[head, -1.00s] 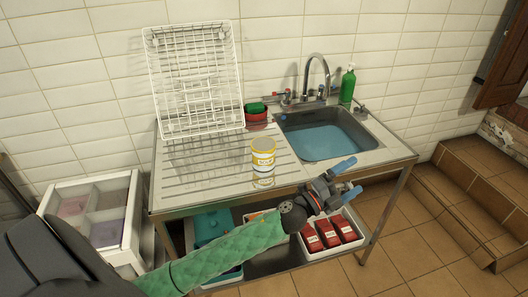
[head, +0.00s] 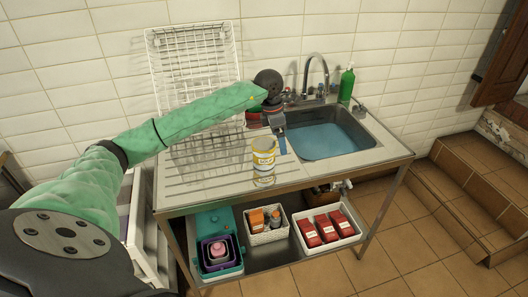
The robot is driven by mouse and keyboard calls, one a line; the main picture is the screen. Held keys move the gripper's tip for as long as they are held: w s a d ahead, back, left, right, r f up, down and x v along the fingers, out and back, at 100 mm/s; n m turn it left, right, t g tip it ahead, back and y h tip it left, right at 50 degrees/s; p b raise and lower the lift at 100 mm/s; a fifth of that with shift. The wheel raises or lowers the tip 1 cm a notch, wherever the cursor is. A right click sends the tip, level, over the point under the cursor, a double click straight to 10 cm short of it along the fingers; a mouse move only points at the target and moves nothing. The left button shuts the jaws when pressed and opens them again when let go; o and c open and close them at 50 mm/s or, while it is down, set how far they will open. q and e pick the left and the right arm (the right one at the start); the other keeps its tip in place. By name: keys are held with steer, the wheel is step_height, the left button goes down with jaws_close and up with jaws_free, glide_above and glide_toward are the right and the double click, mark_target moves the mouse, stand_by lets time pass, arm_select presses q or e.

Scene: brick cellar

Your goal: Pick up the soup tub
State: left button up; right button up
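The soup tub (head: 263,158), yellow and white with a printed label, stands upright near the front edge of the steel counter, left of the sink. My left arm reaches across from the left, and my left gripper (head: 282,144) hangs pointing down just right of the tub's upper part in the picture. It appears to be behind the tub, over the sink's left edge. One blue fingertip shows clearly; the other is not distinguishable, so I cannot tell its opening. The tub is not seen between the fingers. My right gripper is out of view.
A white wire rack (head: 190,65) leans behind the drainboard. The sink (head: 320,140) holds blue water; a tap (head: 318,70) and green bottle (head: 347,85) stand behind. A red pot (head: 253,118) is partly hidden by my gripper.

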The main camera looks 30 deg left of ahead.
mark_target(264, 143)
arm_select(q)
steer(key=a, duration=0.2)
steer(key=a+r+y, duration=0.2)
steer(key=a, duration=0.1)
steer(key=shift+s+a+r+g, duration=0.15)
steer(key=shift+s+a+g, duration=0.05)
steer(key=shift+a+g, duration=0.1)
steer(key=shift+a+p, duration=0.1)
steer(key=shift+p, duration=0.2)
steer(key=shift+f+p, duration=0.55)
steer(key=shift+f, duration=0.75)
steer(key=f+p, duration=0.1)
steer(key=f, duration=0.1)
steer(key=f+p, duration=0.1)
steer(key=f, duration=0.1)
steer(key=shift+s+d+p, duration=0.1)
steer(key=shift+d+p, duration=0.1)
steer(key=shift+p, duration=0.2)
steer(key=shift+f, duration=0.5)
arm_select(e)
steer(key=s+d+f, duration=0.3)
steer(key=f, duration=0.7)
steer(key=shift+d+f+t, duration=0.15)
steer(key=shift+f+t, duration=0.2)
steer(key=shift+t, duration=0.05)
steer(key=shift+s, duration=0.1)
arm_select(q)
steer(key=c, duration=1.3)
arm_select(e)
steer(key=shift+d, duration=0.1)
